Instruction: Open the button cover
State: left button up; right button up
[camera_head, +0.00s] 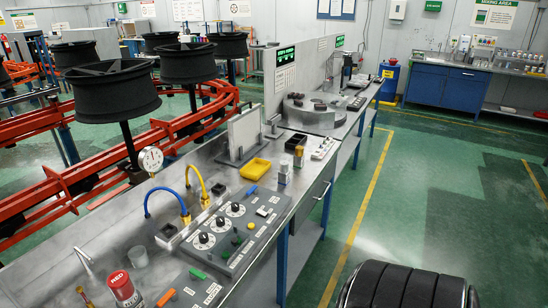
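A grey control panel (228,228) lies on the metal workbench (165,185) in the head view. It carries several round dials with black knobs (203,239) and small green and black controls. A small whitish block (265,211) sits near the panel's right side; I cannot tell whether it is the button cover. A second grey panel (195,290) with an orange and a green strip lies nearer, cut off by the bottom edge. No button cover can be told for certain at this size. Neither of my grippers is in view.
Black wheels on spindles and red rails (60,190) are at left. Green floor (430,200) right of the bench is open.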

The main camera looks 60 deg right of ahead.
aim_at(234, 241)
jog(key=k+z, duration=0.15)
jog(key=z, duration=1.15)
